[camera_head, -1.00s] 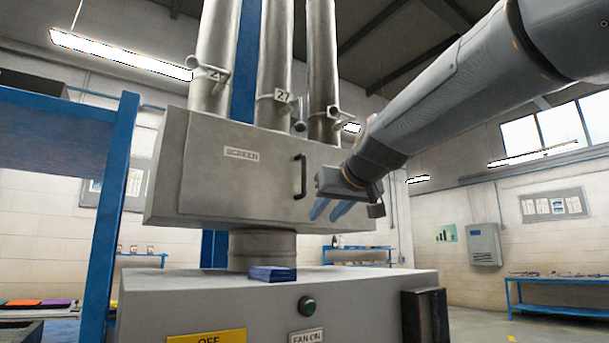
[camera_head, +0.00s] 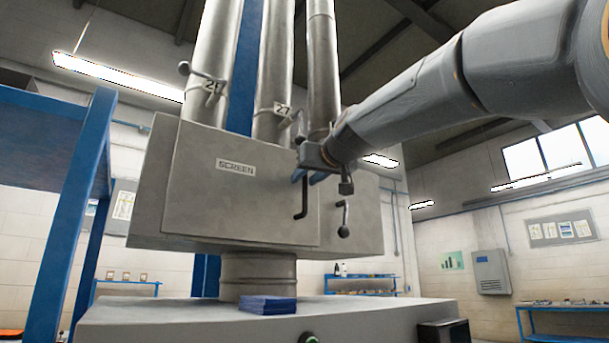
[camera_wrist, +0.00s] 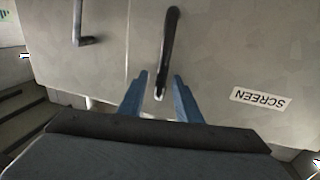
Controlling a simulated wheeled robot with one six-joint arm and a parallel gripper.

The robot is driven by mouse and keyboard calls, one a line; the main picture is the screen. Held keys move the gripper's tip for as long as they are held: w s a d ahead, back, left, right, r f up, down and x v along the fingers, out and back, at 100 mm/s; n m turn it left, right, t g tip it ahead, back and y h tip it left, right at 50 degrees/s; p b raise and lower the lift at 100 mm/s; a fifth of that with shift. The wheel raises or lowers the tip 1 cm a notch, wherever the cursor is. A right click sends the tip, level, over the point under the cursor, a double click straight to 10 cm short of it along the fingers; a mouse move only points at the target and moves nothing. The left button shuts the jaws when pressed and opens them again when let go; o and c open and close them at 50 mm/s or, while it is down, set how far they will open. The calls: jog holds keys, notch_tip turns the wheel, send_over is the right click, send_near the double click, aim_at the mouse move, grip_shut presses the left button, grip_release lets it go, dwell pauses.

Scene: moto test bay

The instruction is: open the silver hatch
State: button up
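The silver hatch (camera_head: 240,200) is the flat front door of a grey metal box, marked SCREEN, and looks shut. Its dark upright bar handle (camera_head: 304,203) is near the door's right edge. It also shows in the wrist view (camera_wrist: 169,45). My gripper (camera_head: 300,176) is at the handle's upper part and hides some of it. In the wrist view, my two blue fingers (camera_wrist: 159,100) stand apart, one on each side of the handle's end, with gaps visible. A small crank lever (camera_head: 344,220) is on the box right of the door.
Three metal pipes (camera_head: 273,70) with levers rise from the box. A blue post and beam (camera_head: 70,210) stand at the left. Below is a grey cabinet top (camera_head: 180,315) with a blue block (camera_head: 267,305) on it. My arm comes in from the upper right.

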jog(key=shift+w+a, duration=0.25)
jog(key=shift+w, duration=0.15)
jog(key=shift+c, duration=0.4)
grip_shut()
jog(key=shift+s, duration=0.1)
